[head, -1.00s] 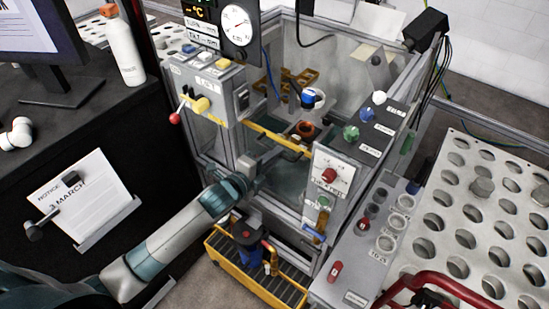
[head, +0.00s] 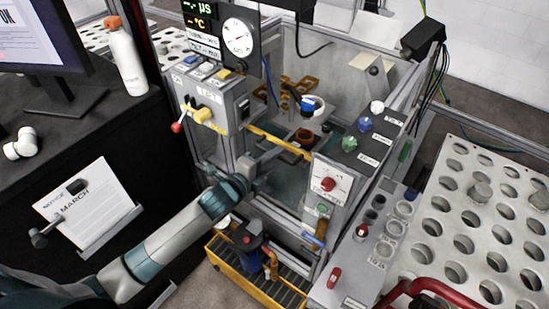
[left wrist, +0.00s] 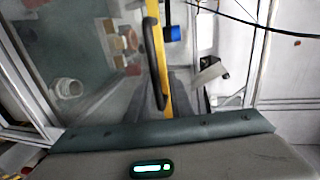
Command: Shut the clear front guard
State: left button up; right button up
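The clear front guard has a yellow edge bar (head: 279,144) across the front of the gantry enclosure. Its clear panel is hard to make out against the interior. In the left wrist view the yellow bar (left wrist: 166,50) runs up the picture, with a black handle (left wrist: 152,62) along it. My left gripper (head: 266,163) is at the enclosure front, just below the yellow bar. Its blurred fingers show near the handle's lower end in the left wrist view (left wrist: 180,95). Whether they touch or grip the handle is unclear. My right gripper is not in view.
A control box with a red-tipped lever (head: 177,127) stands left of the opening, and a panel with a red knob (head: 328,184) stands right. A yellow crate (head: 245,279) is below. A perforated table (head: 480,215) and red tube (head: 440,288) are at right.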

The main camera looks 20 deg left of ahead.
pick_arm(q)
jog(key=shift+s, duration=0.1)
jog(key=b+v, duration=0.5)
jog(key=v, duration=1.2)
jog(key=shift+s, duration=0.15)
jog(key=shift+f, duration=0.15)
